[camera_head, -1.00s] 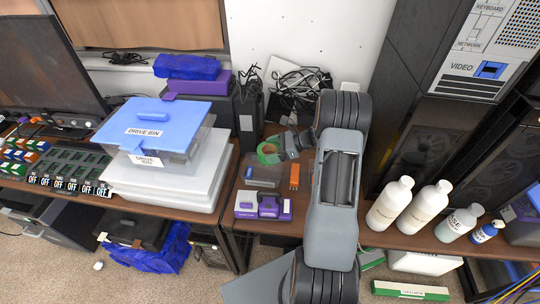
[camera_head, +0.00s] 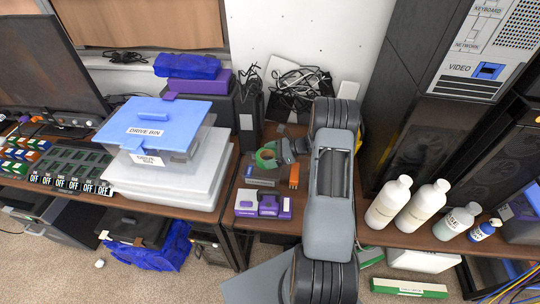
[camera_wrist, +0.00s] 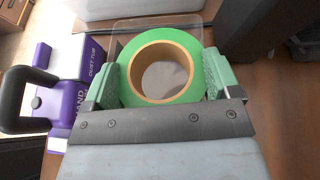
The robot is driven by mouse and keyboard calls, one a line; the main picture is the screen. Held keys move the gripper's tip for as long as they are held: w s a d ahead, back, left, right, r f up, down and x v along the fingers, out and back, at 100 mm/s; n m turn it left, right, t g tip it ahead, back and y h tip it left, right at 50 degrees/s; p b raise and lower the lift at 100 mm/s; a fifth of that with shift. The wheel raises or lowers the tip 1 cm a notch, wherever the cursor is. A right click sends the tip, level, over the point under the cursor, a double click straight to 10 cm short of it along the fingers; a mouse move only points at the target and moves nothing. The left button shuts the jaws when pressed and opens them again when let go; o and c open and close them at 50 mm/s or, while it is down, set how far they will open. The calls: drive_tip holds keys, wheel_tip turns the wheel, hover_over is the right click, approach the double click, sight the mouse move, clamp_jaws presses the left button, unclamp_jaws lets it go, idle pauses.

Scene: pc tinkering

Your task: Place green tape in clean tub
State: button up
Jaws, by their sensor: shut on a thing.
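The green tape (camera_head: 262,159) is a roll with a tan cardboard core. My gripper (camera_head: 275,156) is shut on it. In the wrist view the green tape (camera_wrist: 184,42) sits between the two green finger pads of my gripper (camera_wrist: 160,80), its hole facing the camera. A clear, thin-walled container (camera_wrist: 128,24) shows behind and around the tape. I cannot read a label on it, so I cannot tell whether it is the clean tub. Whether the tape touches it is also unclear.
A purple and white unit (camera_head: 263,206) with a black handle stands at the shelf's front; "DUST TUB" shows on a part beside it in the wrist view (camera_wrist: 92,50). An orange item (camera_head: 294,176) lies nearby. White bottles (camera_head: 388,203) stand right, the drive bin (camera_head: 150,125) left.

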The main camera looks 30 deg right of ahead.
drive_tip(key=shift+f+b, duration=0.4)
drive_tip(key=shift+f, duration=0.15)
drive_tip(key=o, duration=0.8)
drive_tip(key=shift+r, duration=0.1)
